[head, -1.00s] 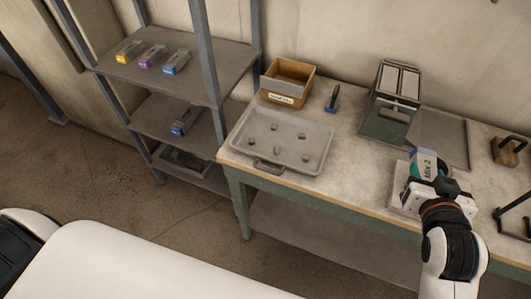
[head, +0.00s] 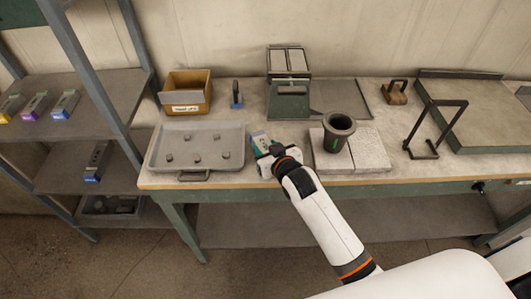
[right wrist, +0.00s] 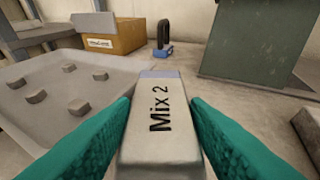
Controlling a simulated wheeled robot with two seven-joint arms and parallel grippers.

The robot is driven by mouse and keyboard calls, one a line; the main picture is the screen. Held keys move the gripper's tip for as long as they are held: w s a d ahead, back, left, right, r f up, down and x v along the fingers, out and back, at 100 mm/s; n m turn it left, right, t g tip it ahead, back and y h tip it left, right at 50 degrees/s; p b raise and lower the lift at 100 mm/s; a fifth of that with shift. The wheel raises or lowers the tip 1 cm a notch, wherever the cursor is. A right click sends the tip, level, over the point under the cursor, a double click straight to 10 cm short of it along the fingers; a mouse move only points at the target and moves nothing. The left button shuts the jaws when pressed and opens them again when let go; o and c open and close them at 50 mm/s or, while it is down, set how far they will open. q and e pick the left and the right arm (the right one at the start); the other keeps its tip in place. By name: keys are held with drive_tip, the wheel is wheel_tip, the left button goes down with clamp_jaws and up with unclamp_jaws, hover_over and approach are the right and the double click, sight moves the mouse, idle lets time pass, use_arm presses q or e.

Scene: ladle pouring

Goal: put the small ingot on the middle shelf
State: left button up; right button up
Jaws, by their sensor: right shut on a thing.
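My right gripper (head: 268,152) is shut on a grey ingot marked "Mix 2" (right wrist: 160,120), its far end bluish. In the right wrist view the teal fingers press on both its sides. In the head view the ingot (head: 259,138) is partly hidden by the gripper, just right of the grey tray (head: 168,165) at the table's front. The shelf rack (head: 120,75) stands at the left. An upper board (head: 92,92) bears three ingots with yellow, purple and blue ends. The board below it (head: 62,172) bears one blue-ended ingot (head: 97,160). My left gripper is not in view.
The tray holds several small grey lumps. A cardboard box (head: 186,104) and a small blue-based tool (head: 236,101) stand behind it. A dark crucible (head: 338,132) stands on pale slabs (head: 370,155) right of my gripper. A rack post stands between the table and the shelves.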

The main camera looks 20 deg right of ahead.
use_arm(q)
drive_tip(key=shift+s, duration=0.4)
use_arm(e)
drive_tip(key=shift+f, duration=1)
drive_tip(key=shift+f, duration=0.1)
drive_tip(key=o, duration=1.3)
drive_tip(key=shift+f, duration=0.15)
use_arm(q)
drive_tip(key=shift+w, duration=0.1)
use_arm(e)
drive_tip(key=shift+o, duration=0.2)
